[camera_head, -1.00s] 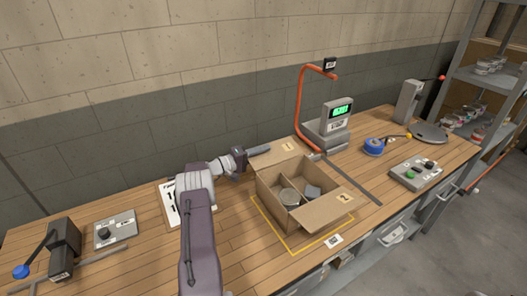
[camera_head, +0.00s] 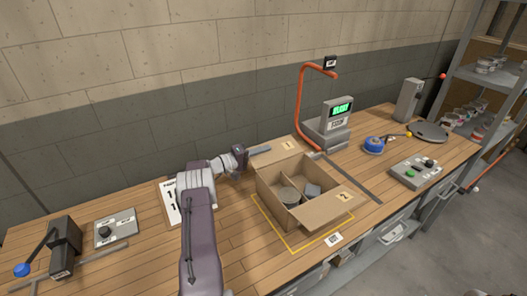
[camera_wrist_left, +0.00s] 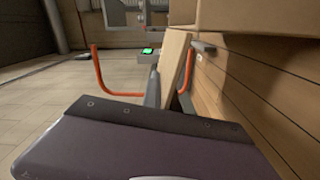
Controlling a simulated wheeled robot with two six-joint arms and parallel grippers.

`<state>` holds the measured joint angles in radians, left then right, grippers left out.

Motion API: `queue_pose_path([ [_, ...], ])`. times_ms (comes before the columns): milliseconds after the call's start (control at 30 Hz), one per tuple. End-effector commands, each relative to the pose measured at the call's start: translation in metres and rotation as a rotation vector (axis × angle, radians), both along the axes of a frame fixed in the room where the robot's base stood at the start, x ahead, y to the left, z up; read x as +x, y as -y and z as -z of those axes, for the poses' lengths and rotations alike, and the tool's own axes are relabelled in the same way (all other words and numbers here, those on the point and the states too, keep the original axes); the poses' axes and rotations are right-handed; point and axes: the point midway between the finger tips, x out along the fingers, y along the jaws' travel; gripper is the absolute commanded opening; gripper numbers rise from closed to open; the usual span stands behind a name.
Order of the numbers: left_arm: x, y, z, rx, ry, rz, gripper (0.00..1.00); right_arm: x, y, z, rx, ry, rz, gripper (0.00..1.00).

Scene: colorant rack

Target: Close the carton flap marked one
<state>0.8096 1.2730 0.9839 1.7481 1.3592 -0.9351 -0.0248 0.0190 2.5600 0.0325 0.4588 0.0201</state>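The open carton (camera_head: 310,213) stands on the bench inside a yellow outline. Its flap marked one (camera_head: 278,151) is folded outward at the back, and the flap marked two (camera_head: 325,209) is folded outward at the front. My left gripper (camera_head: 262,150) is at the back left of flap one, its slim grey fingers together. In the left wrist view, the fingers (camera_wrist_left: 153,88) appear as one narrow bar with a tan board edge, seemingly flap one (camera_wrist_left: 173,62), just right of them. I cannot tell whether they touch. My right gripper is not in view.
Inside the carton are a round tin (camera_head: 289,195) and a grey block (camera_head: 312,190). A scale (camera_head: 325,133) and an orange bent pipe (camera_head: 299,105) stand behind it. The wall is close behind.

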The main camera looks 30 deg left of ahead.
Motion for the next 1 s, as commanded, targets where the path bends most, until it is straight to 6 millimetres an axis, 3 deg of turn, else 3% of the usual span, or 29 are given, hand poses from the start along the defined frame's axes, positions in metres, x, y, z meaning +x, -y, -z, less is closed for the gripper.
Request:
queue_pose_path([
  [867,0.000,0.000,0.001,0.001,-0.001,0.001,0.00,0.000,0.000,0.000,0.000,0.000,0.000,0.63],
  [1000,-0.001,0.001,0.002,0.048,0.025,0.001,0.00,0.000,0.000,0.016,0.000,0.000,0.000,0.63],
])
